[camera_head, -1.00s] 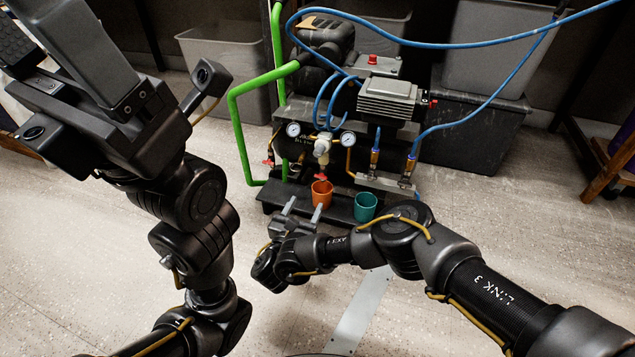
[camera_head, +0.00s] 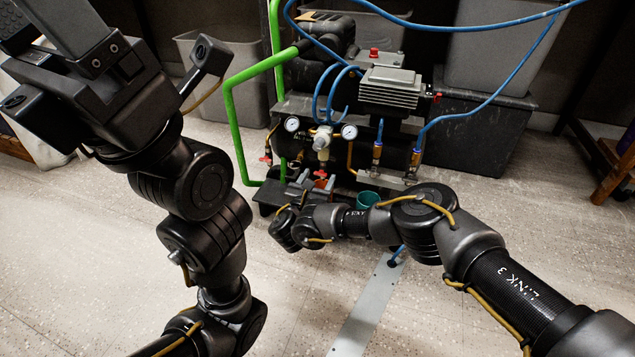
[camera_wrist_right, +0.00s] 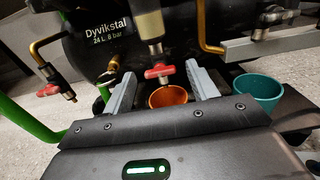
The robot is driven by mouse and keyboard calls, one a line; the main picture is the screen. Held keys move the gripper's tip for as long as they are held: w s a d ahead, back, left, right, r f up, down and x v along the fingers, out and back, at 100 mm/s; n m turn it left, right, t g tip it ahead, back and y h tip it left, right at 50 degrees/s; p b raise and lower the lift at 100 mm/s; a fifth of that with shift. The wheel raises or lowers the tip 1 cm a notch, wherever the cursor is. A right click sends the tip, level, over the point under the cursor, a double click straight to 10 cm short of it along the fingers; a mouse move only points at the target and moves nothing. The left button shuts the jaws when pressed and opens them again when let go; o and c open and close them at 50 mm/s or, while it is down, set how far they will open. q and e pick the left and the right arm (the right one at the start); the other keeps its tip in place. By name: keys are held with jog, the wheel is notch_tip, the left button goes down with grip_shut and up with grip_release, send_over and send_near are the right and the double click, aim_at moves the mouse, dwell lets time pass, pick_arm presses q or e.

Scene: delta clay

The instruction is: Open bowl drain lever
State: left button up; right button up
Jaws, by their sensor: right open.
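The bowl drain lever is a small red handle (camera_wrist_right: 159,70) under the clear filter bowl (camera_wrist_right: 150,24). It lies roughly crosswise in the wrist view and also shows as a small red spot in the head view (camera_head: 320,173). My right gripper (camera_wrist_right: 163,76) is open, its two grey fingers apart on either side of the lever in the picture. I cannot tell whether either finger touches it. In the head view the right gripper (camera_head: 316,179) is low in front of the compressor. My left gripper (camera_head: 85,75) is raised at the upper left, and its fingers are not clear.
An orange cup (camera_wrist_right: 168,97) stands below the lever, with a teal cup (camera_wrist_right: 258,88) to its right. Another red-handled valve (camera_wrist_right: 48,90) hangs at the left. A green pipe (camera_head: 239,140) and blue hoses surround the compressor.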

jog(key=c, duration=1)
